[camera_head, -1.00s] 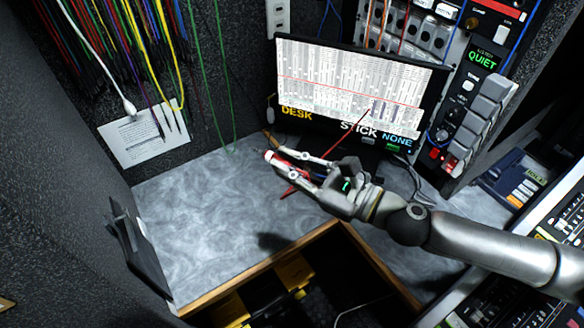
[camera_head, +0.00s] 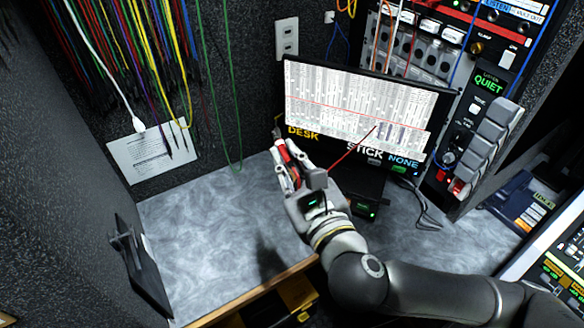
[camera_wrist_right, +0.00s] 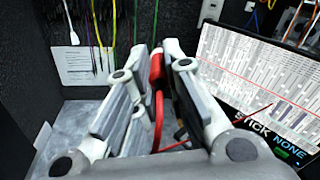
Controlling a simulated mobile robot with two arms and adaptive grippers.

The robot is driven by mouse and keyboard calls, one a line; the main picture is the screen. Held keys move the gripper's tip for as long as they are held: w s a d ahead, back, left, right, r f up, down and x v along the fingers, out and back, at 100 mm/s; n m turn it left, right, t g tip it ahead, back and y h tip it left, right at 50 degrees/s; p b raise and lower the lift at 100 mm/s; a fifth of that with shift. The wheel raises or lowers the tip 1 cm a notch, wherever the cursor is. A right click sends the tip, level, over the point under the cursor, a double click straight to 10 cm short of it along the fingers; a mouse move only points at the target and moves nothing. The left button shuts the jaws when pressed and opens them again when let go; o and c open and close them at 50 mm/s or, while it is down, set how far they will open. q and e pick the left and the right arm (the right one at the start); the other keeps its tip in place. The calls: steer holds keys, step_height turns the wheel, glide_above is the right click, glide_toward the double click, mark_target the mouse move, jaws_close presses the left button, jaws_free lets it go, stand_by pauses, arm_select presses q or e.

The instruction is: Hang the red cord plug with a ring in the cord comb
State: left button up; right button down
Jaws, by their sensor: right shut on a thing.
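The red plug (camera_head: 283,151) is between the fingers of my right gripper (camera_head: 284,160), which is shut on it above the grey bench. It points up and slightly left in the head view. In the right wrist view, the red plug (camera_wrist_right: 156,68) and a red cord loop (camera_wrist_right: 158,115) show between the two fingers (camera_wrist_right: 155,70). A thin red cord (camera_head: 352,147) runs from the gripper across the monitor. I cannot make out a ring on the plug. Coloured cords (camera_head: 125,50) hang at the upper left; the comb holding them is not visible. My left gripper is out of view.
A monitor (camera_head: 360,100) stands right of the gripper, with equipment racks (camera_head: 460,40) behind. A white paper (camera_head: 150,157) is on the left wall. A black panel (camera_head: 140,262) stands at the bench's left. The grey bench (camera_head: 205,225) is mostly clear.

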mark_target(287, 156)
steer(key=shift+w+a+r+m+t+h, duration=0.1)
steer(key=shift+r+m+t+h, duration=0.1)
steer(key=shift+r+m+h, duration=0.65)
steer(key=shift+w+a+r+m+t+h, duration=0.15)
steer(key=shift+m+h, duration=0.4)
steer(key=shift+h, duration=0.75)
steer(key=shift+w+a+r+m+t+h, duration=0.1)
steer(key=shift+r+m+t+h, duration=0.15)
steer(key=shift+r+m+h, duration=0.6)
steer(key=shift+d+f+n, duration=0.1)
steer(key=shift+f+n, duration=0.15)
steer(key=shift+f, duration=0.05)
steer(key=y, duration=0.1)
steer(key=f+n+y, duration=0.1)
steer(key=d+n+y, duration=0.1)
steer(key=shift+s+f+y, duration=0.2)
steer(key=shift+f+y, duration=0.05)
steer(key=shift+y, duration=0.05)
steer(key=s+d+f+n+g+y, duration=0.1)
steer(key=d+f+n+g+y, duration=0.1)
steer(key=f+n+g+y, duration=0.2)
steer(key=s+d+f+n+g+y, duration=0.1)
steer(key=f+n+g+y, duration=0.3)
steer(key=n+g+y, duration=0.6)
steer(key=shift+s+d+f+n+g, duration=0.2)
steer(key=shift+d+n+g, duration=0.3)
steer(key=shift+g, duration=0.9)
steer(key=shift+s, duration=0.1)
